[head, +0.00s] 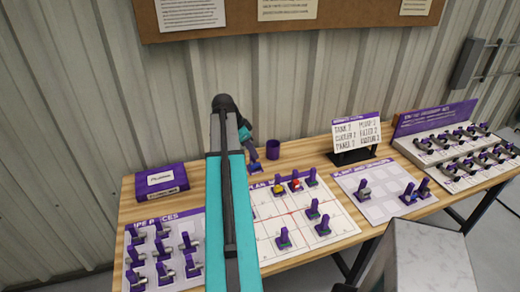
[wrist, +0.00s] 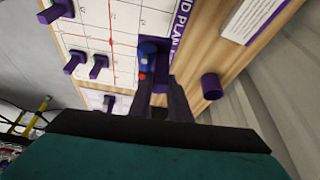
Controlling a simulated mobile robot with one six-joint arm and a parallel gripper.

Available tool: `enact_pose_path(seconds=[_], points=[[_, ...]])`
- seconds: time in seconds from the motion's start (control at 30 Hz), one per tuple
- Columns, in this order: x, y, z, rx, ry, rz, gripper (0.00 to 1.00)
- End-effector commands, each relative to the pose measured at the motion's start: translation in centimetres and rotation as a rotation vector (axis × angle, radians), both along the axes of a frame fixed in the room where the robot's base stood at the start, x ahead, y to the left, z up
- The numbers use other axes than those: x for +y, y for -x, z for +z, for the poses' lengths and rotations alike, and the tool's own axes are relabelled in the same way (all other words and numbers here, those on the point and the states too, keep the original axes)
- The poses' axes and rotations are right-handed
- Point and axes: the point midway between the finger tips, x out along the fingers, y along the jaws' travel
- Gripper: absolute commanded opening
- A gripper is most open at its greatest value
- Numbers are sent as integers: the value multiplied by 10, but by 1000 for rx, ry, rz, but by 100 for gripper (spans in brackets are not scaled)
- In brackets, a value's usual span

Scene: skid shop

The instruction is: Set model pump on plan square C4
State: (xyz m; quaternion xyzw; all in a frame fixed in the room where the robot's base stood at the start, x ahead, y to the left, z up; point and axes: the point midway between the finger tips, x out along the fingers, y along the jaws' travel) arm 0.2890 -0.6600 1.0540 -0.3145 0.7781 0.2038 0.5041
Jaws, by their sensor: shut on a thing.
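My gripper (head: 252,157) is over the back left part of the plan board (head: 265,225), shut on a small piece with a purple handle. In the wrist view my gripper's fingers (wrist: 166,88) close on it, and the piece's blue body (wrist: 148,51) shows just past them. I take this blue piece to be the model pump. The board is a white grid with red lines and a purple title strip; my arm hides its left part. I cannot read the square labels, so I cannot tell which is C4, or whether the piece touches the board.
Several purple-handled pieces stand on the board, including a yellow one (head: 278,188) and a red one (head: 295,185). A purple cup (head: 272,149) stands behind it. A pipe-piece board (head: 150,222), second grid board (head: 380,207), sign (head: 357,135) and purple box (head: 161,180) surround it.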

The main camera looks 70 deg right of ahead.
Motion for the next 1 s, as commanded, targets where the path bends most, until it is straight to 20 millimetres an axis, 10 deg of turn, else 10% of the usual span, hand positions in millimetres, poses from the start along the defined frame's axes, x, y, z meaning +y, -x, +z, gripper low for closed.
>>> enact_pose_path(seconds=[0.23, 1.0], points=[[-11, 28, 0, 1, -1, -83, 0], [-11, 29, -21, 0, 0, -83, 0]])
